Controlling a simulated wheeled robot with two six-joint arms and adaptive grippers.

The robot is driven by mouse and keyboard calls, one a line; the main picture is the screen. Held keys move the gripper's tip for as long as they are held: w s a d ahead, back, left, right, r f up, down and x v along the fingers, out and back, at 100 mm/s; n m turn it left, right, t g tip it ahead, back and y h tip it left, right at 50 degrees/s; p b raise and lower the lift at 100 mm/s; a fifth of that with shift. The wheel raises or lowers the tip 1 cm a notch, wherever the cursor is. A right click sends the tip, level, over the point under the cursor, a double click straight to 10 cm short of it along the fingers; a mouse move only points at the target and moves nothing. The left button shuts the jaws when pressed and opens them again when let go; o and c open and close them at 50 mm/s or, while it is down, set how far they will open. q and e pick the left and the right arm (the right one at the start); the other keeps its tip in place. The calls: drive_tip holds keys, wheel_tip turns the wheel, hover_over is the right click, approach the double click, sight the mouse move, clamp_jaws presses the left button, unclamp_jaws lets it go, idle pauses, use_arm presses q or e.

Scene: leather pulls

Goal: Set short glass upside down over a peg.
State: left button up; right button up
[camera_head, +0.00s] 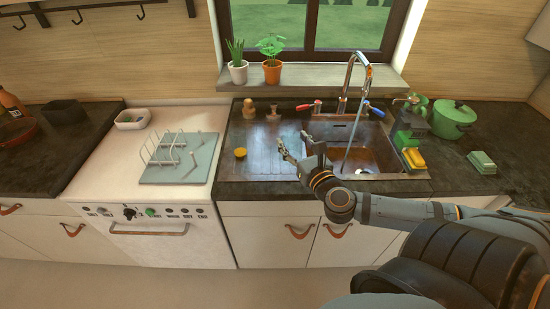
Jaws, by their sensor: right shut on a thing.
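My right gripper (291,141) is over the left part of the sink unit, its fingers pointing left and away from me. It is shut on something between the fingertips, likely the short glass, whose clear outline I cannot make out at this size. The drying rack (205,171) lies flat on the white counter to the left of the sink, well apart from the gripper. It is a grey-blue board with white wire loops on its left and thin upright pegs (193,159) on its right. No glass shows on the pegs. My left gripper is not in view.
The faucet (348,82) rises behind the sink basin, right of my gripper. A yellow round item (240,152) lies on the drainboard, with wooden items (249,108) behind it. A white dish (132,119) stands behind the rack. A green pot (452,118) is at right.

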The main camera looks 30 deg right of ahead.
use_arm(q)
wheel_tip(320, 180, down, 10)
drive_tip(key=b, duration=0.7)
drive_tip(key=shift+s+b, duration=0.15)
drive_tip(key=shift+b, duration=0.25)
use_arm(e)
drive_tip(key=shift+w+d+f, duration=0.55)
drive_tip(key=shift+w+f, duration=1.4)
drive_tip(key=shift+f, duration=0.1)
drive_tip(key=shift+w+d+f, duration=0.6)
drive_tip(key=shift+w+f, duration=1.35)
drive_tip(key=shift+f, duration=0.1)
drive_tip(key=shift+w+d+f, duration=0.55)
drive_tip(key=shift+w+f, duration=1.4)
drive_tip(key=shift+f, duration=0.1)
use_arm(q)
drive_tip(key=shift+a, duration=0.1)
use_arm(e)
drive_tip(key=shift+f, duration=0.1)
drive_tip(key=o, duration=1.4)
